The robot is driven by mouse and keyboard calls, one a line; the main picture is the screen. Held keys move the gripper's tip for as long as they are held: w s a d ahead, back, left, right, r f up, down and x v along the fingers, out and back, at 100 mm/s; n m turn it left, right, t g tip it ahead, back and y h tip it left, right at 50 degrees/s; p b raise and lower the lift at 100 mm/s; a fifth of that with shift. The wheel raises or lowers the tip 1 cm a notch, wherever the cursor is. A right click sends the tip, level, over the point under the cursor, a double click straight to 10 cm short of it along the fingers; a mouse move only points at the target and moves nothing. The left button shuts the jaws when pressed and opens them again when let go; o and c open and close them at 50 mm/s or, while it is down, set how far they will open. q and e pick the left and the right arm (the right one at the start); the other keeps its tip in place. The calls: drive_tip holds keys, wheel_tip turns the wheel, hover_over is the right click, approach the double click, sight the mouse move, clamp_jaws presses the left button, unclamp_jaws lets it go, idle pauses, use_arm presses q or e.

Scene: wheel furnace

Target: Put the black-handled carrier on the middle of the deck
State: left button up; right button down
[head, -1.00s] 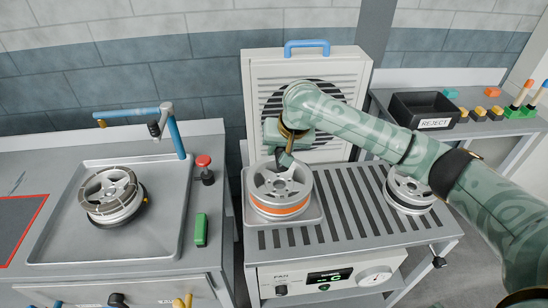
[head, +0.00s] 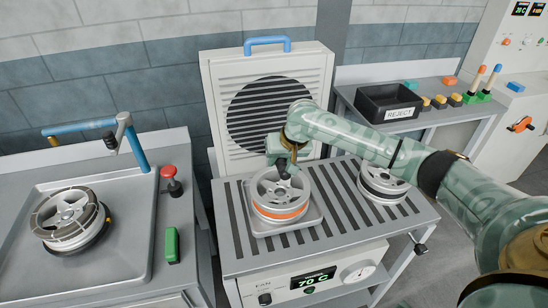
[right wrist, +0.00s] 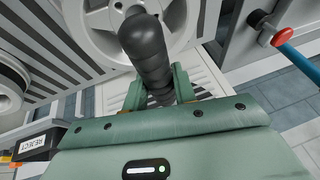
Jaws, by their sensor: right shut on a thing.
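The carrier is a pale shallow tray (head: 262,230) with a black handle, which shows large in the right wrist view (right wrist: 146,50). A grey spoked wheel with an orange band (head: 280,213) sits on it. The carrier is over the left-centre of the slotted deck (head: 345,222), with bare slots on both sides. I cannot tell whether it touches the deck. My right gripper (head: 286,170) is shut on the black handle, above the wheel. Its fingers flank the handle in the right wrist view (right wrist: 160,92). My left gripper is out of view.
A dark-banded wheel (head: 382,187) occupies the deck's right side. The fan panel (head: 270,100) with a blue handle stands behind. At left, a sink tray (head: 110,270) holds another wheel (head: 70,222), near a red button (head: 170,176). A black REJECT bin (head: 390,103) stands back right.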

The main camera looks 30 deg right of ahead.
wheel_tip(320, 180, down, 2)
drive_tip(key=shift+a+f+b, duration=0.1)
drive_tip(key=shift+a+b, duration=0.05)
drive_tip(key=shift+b, duration=0.2)
drive_tip(key=c, duration=1.1)
unclamp_jaws()
drive_tip(key=shift+s, duration=0.1)
drive_tip(key=p+v, duration=0.4)
drive_tip(key=v, duration=0.8)
